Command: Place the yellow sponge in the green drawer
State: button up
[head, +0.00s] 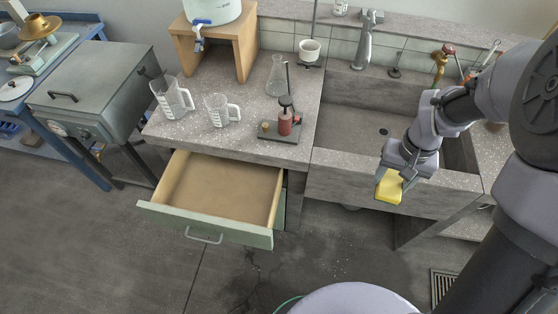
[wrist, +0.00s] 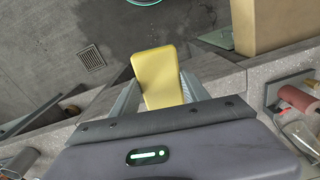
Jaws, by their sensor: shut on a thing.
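The yellow sponge (head: 388,189) is held in my gripper (head: 392,176) in front of the sink's front wall, in the head view. It also shows in the wrist view (wrist: 158,75), between the two fingers of my gripper (wrist: 157,97), which is shut on it. The green drawer (head: 220,190) is pulled open below the counter, to the left of my gripper, and its visible inside is empty. In the wrist view a tan panel (wrist: 268,22) at upper right looks like part of the drawer.
The counter above the drawer holds two measuring jugs (head: 172,97) (head: 221,110), a flask (head: 277,76) and a small stand with a red bottle (head: 285,121). The stone sink (head: 385,125) is behind my gripper. Floor in front of the drawer is clear.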

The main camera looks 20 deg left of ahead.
aim_at(222, 198)
jog(key=k+j+u, duration=0.15)
jog(key=j+u, duration=0.2)
jog(key=j, duration=0.55)
jog(key=j+u, duration=0.35)
jog(key=j, duration=0.6)
jog(key=i+j+u, duration=0.1)
jog(key=i, duration=0.4)
jog(key=j, duration=0.1)
